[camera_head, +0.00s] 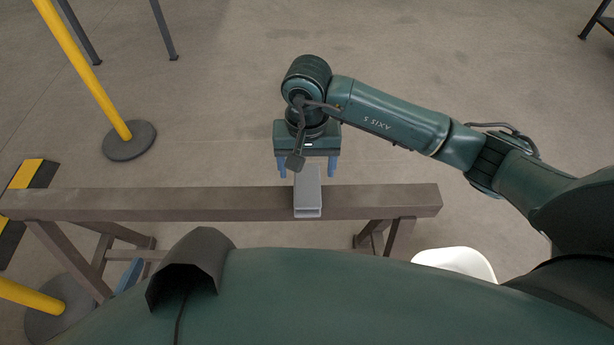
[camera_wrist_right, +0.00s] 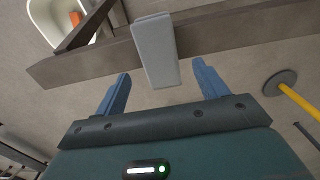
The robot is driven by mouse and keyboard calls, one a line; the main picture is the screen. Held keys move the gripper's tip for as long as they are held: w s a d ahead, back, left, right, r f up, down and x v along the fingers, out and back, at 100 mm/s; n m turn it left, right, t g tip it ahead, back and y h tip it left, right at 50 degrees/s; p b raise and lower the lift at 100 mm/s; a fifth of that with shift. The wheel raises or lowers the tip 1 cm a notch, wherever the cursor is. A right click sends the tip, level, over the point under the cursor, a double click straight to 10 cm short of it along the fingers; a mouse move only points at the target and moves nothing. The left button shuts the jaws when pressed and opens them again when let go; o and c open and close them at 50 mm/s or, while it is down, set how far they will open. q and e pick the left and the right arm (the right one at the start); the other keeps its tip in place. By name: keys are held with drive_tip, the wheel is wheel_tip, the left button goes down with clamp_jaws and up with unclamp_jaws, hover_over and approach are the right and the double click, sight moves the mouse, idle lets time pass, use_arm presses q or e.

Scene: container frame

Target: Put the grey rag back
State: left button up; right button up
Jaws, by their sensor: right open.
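The grey rag (camera_head: 308,191) shows as a flat, narrow grey piece lying across the top of a brown trestle beam (camera_head: 220,204). In the right wrist view, the rag (camera_wrist_right: 155,48) hangs past the beam's edge, toward my right gripper. My right gripper (camera_head: 308,168) is open, with its blue fingers on either side of the rag's far end in the head view. In the right wrist view, the open fingers (camera_wrist_right: 163,72) show gaps on both sides of the rag, and I see no contact.
A yellow post (camera_head: 90,75) on a dark round base stands at the left. The floor behind the beam is largely clear.

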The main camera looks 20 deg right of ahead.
wheel_tip(320, 180, up, 5)
drive_tip(key=s+a+r+m+g+y, duration=0.3)
drive_tip(key=s+a+m+g+y, duration=0.3)
drive_tip(key=s+a+y, duration=0.75)
wheel_tip(320, 180, up, 11)
drive_tip(key=a+m+t+y, duration=0.2)
drive_tip(key=m+t+y, duration=0.6)
drive_tip(key=m, duration=0.9)
drive_tip(key=w+d+f+m+t+h, duration=0.25)
drive_tip(key=d+m+t+h, duration=0.25)
drive_tip(key=m, duration=0.7)
drive_tip(key=w+d+f+m+t+h, duration=0.1)
drive_tip(key=d+f+m+t+h, duration=0.4)
drive_tip(key=m, duration=0.7)
drive_tip(key=w+d+f+m+t+h, duration=0.2)
drive_tip(key=d+m+t+h, duration=0.3)
drive_tip(key=m, duration=0.6)
drive_tip(key=m+g+h, duration=0.2)
drive_tip(key=m+g, duration=0.1)
drive_tip(key=m, duration=0.6)
approach(307, 184)
drive_tip(key=s+r, duration=0.3)
drive_tip(key=s, duration=0.1)
drive_tip(key=shift+s+a+r, duration=0.1)
drive_tip(key=shift+a+r, duration=0.2)
drive_tip(key=shift+r, duration=0.1)
